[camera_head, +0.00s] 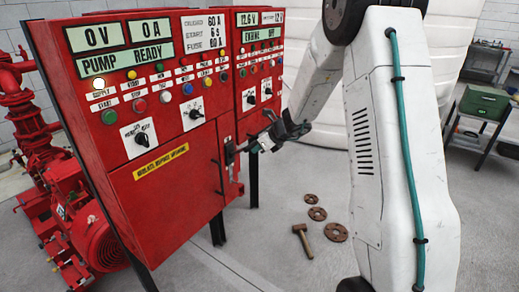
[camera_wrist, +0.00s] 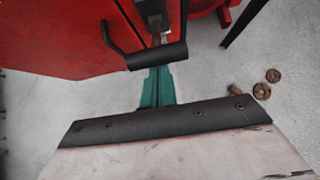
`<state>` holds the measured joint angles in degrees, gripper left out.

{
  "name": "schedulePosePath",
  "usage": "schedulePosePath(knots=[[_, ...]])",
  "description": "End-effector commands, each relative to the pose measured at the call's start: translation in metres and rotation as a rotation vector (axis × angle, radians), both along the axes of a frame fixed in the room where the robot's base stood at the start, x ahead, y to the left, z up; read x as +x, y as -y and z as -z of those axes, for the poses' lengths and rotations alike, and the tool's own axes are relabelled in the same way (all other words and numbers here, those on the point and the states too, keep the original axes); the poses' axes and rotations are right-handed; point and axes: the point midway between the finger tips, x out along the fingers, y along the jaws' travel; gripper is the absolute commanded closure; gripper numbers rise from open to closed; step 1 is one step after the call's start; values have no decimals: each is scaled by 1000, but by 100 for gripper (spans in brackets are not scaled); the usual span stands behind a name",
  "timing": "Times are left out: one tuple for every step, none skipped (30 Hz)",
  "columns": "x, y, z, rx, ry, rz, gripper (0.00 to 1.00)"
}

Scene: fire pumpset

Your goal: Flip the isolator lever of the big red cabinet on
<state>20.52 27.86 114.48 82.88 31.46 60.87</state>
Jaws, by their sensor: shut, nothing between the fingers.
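The big red cabinet (camera_head: 160,190) stands left of centre in the head view. On its right side is a grey isolator plate (camera_head: 230,160) with the lever. Part of the lever is covered by my gripper, and I cannot tell its position. My gripper (camera_head: 242,148) reaches in from the right, its shut fingertips close to the lever, contact unclear. In the wrist view my gripper (camera_wrist: 157,40) points at the cabinet's side. A dark bar crosses the view there and hides part of the teal piece. Nothing shows held between the fingers.
A thin door handle (camera_head: 218,178) is on the cabinet's side, left of the isolator. A red pump (camera_head: 60,170) stands at far left. A hammer (camera_head: 302,240) and rusty flanges (camera_head: 336,232) lie on the floor. A side table with a green box (camera_head: 484,103) is at right.

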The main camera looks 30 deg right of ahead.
Motion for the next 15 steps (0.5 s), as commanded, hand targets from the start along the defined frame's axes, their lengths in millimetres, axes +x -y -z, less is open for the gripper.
schedulePosePath(knots=[[11,-5,-18,5,36,-12,100],[11,-6,-18,5,36,-12,100],[11,-6,-18,5,36,-12,100],[11,-6,-18,5,36,-12,100],[11,-6,-18,5,36,-12,100],[11,-5,-18,5,36,-12,100],[11,-5,-18,5,36,-12,100],[10,-5,-17,5,35,-11,100],[9,-4,-15,5,33,-10,100],[8,-3,-14,5,32,-10,100],[6,-2,-11,6,30,-8,100],[4,0,-8,6,27,-8,100],[1,2,-5,5,25,-8,100],[-2,4,-1,5,22,-7,100],[-7,8,5,5,18,-5,100]])
